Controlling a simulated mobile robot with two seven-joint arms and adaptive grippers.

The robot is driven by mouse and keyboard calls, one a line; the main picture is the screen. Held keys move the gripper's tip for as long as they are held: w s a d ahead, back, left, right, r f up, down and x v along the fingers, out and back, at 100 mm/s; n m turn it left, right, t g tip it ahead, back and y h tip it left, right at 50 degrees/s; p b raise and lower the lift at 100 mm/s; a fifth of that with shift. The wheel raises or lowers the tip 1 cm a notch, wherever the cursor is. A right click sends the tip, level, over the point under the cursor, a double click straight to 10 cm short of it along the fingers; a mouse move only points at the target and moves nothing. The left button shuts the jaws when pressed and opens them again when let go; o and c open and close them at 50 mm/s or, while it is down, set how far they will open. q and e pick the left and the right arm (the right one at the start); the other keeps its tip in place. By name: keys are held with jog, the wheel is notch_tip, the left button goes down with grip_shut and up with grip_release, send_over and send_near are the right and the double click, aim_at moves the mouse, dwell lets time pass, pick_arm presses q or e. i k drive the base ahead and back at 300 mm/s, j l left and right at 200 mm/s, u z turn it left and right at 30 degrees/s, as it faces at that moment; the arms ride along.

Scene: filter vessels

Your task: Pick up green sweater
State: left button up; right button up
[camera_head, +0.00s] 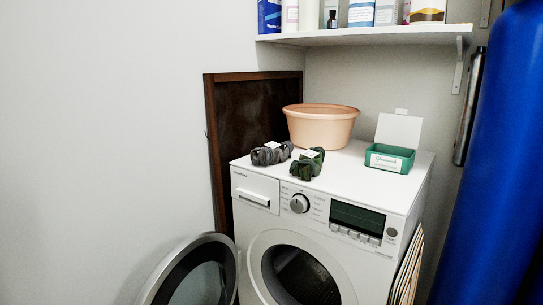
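A dark green folded item (307,163), which looks like the green sweater, lies bundled on top of the washing machine (351,181) near its front edge. It has a small white label on it. A similar dark grey bundle (271,153), also with a white label, lies just to its left. Neither of my grippers shows in the head view.
The machine's round door (188,272) stands open at the lower left. A peach basin (321,127) and a green labelled box (389,158) stand on the machine. A shelf (370,36) with bottles hangs above. A large blue cylinder (492,160) stands at right.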

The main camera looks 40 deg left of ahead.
aim_at(311, 162)
jog(key=i+j+u, duration=0.2)
jog(key=i+u, duration=0.8)
jog(key=i+l, duration=0.05)
jog(key=i, duration=0.05)
